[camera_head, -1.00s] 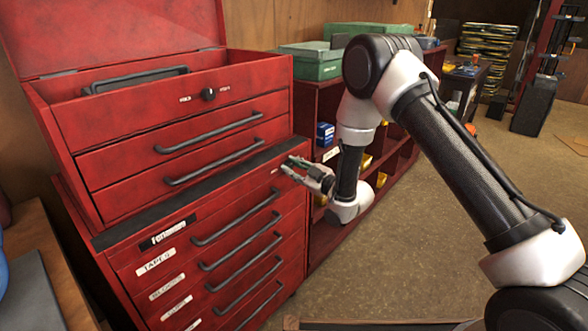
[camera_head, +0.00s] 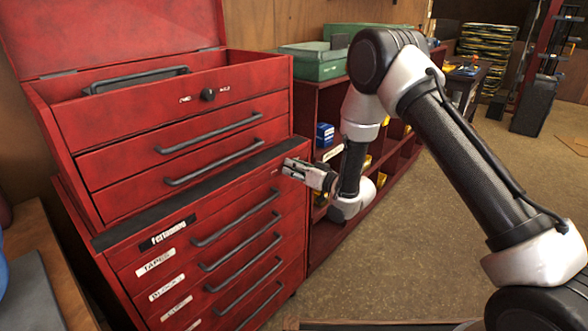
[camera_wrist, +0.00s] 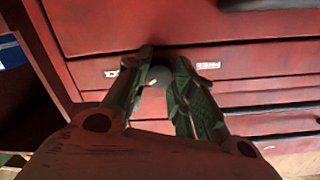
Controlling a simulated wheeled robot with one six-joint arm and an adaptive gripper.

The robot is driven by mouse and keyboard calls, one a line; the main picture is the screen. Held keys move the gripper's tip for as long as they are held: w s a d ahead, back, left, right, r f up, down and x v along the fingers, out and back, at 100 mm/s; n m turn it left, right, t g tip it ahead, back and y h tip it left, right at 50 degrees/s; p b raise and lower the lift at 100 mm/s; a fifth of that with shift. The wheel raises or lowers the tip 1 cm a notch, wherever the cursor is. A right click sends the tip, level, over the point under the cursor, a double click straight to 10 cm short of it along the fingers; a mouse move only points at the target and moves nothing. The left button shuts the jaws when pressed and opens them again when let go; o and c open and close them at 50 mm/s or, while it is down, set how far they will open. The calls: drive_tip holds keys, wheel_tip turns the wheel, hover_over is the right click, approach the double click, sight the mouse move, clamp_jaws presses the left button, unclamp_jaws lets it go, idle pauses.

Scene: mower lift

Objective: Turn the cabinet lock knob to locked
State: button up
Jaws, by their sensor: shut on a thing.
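The red tool cabinet (camera_head: 150,255) stands at the left, with a stack of drawers and a chest on top. My gripper (camera_head: 287,168) is at the upper right of the lower cabinet's front. In the wrist view my gripper (camera_wrist: 162,66) has its two fingers on either side of a dark round knob (camera_wrist: 157,77), shut on it. A small white label (camera_wrist: 112,73) lies left of the knob and another white label (camera_wrist: 209,65) lies right of it. In the head view my gripper hides this knob. The lettering is too small to read surely.
Another black knob (camera_head: 207,94) sits on the upper chest front, between two small white marks. Dark drawer handles (camera_head: 240,215) stick out below and left of my gripper. A red shelf (camera_head: 318,98) with green boxes stands right behind. The floor at right is open.

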drive_tip(key=m, duration=0.5)
drive_tip(key=shift+g, duration=0.3)
drive_tip(key=shift+m, duration=0.3)
drive_tip(key=o, duration=1.1)
drive_tip(key=shift+c, duration=0.2)
drive_tip(key=shift+d, duration=0.1)
drive_tip(key=f+v, duration=0.1)
drive_tip(key=v, duration=1.1)
drive_tip(key=shift+r, duration=0.35)
